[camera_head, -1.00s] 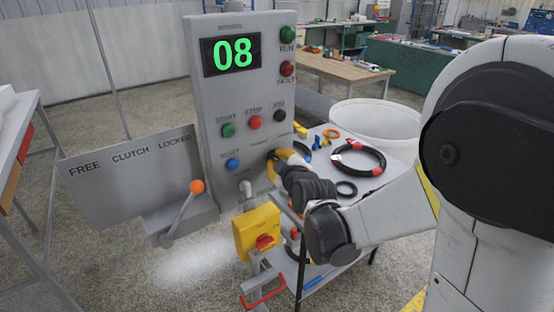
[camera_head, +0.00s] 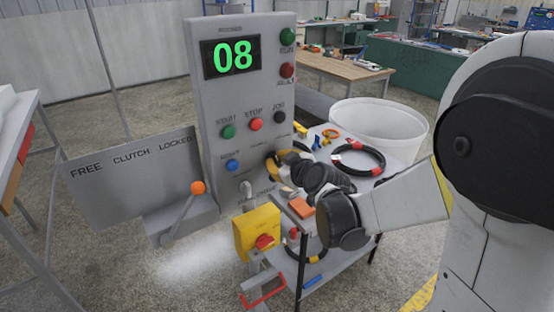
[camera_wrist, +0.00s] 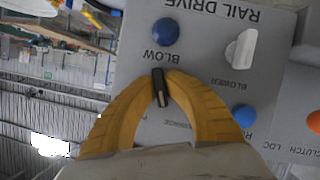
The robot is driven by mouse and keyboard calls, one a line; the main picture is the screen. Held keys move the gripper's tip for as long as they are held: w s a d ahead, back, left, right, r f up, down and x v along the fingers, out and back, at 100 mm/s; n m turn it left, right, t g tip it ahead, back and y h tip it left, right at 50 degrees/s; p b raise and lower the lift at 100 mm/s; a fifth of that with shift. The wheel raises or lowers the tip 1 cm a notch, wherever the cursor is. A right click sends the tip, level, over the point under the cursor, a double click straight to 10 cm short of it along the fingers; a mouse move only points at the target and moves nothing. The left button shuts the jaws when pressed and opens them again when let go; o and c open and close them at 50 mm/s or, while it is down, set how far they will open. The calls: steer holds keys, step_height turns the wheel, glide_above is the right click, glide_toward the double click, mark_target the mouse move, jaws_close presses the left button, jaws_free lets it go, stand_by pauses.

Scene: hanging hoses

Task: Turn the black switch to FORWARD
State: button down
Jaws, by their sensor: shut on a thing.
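The black switch (camera_wrist: 161,94) shows in the wrist view as a narrow dark knob with a pale stripe, standing out from the grey panel. My gripper (camera_wrist: 162,76) has its two yellow fingers closed around the knob, one on each side. The panel lettering is upside down in this view, and the lettering around the switch is partly hidden or too small to read. In the head view my gripper (camera_head: 272,163) is at the lower right of the grey control panel (camera_head: 208,105), and its fingers hide the switch.
A clutch lever with an orange ball (camera_head: 198,187) stands to the left. A yellow box with a red knob (camera_head: 257,232) is below my gripper. A cart with black hoses (camera_head: 360,160) is at the right.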

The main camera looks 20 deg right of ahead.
steer(key=shift+w+m+g+y, duration=0.1)
steer(key=shift+m+g+y, duration=0.2)
steer(key=shift+m+y, duration=0.75)
steer(key=shift+m, duration=0.35)
steer(key=c, duration=1.5)
jaws_free()
steer(key=shift+o, duration=0.2)
steer(key=v, duration=1.2)
steer(key=shift+a, duration=0.2)
steer(key=shift+r, duration=0.15)
